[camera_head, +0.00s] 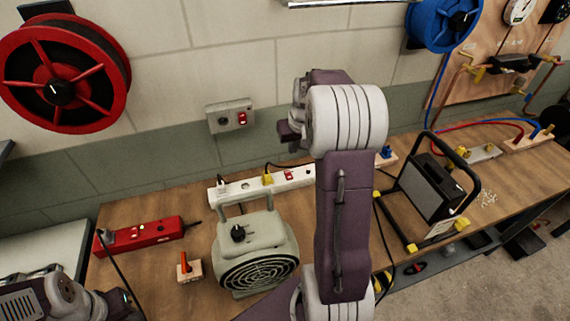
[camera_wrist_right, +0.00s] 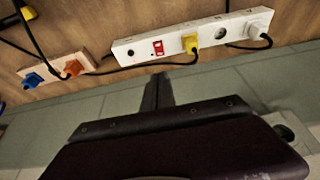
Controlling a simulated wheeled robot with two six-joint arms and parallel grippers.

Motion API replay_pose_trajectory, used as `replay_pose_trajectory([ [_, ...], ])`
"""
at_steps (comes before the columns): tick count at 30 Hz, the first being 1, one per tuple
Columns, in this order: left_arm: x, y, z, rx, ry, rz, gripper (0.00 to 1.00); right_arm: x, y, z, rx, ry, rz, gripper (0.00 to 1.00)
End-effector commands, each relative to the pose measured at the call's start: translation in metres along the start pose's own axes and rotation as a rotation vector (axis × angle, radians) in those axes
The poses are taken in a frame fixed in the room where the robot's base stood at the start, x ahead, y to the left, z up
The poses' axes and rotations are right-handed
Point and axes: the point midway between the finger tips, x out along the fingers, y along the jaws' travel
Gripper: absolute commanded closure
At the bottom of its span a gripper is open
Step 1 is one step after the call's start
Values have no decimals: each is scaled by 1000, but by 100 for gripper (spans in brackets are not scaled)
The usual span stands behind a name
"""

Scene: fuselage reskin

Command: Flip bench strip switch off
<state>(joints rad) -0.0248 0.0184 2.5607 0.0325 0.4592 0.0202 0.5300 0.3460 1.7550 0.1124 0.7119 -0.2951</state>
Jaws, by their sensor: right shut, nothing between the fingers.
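The white bench strip (camera_head: 232,190) lies along the back of the wooden bench, below the wall. Its red switch (camera_head: 289,176) shows left of my right arm. In the right wrist view the strip (camera_wrist_right: 125,48) appears across the top, with the red switch (camera_wrist_right: 158,47) beside a yellow plug. My right gripper (camera_head: 284,132) is shut and empty, above and apart from the strip near the switch. Its narrow fingers (camera_wrist_right: 158,88) point toward the strip in the wrist view. Which way the switch is tipped is too small to tell. My left gripper (camera_head: 118,302) is at the bottom left; its fingers are unclear.
A grey blower (camera_head: 255,245) stands in front of the strip. A red strip (camera_head: 140,236) and an orange-levered block (camera_head: 188,268) lie to the left. A wall box (camera_head: 231,116) with another red switch hangs above. A framed lamp (camera_head: 432,187) stands at the right.

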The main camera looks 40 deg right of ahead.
Motion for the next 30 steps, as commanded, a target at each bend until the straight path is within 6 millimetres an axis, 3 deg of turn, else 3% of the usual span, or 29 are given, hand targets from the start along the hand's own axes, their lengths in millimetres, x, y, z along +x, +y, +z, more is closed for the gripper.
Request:
replay_pose_trajectory([
  [7, 0, 0, 0, 0, 0, 0, 64, 13, 0, 0, -1, -3, -1, 100],
  [21, -8, 0, -1, 0, 0, 0, 64, 110, 0, 3, 0, -4, -1, 100],
  [30, -10, 0, -1, 0, 0, 0, 64, 138, 0, 9, 0, -1, 0, 100],
])
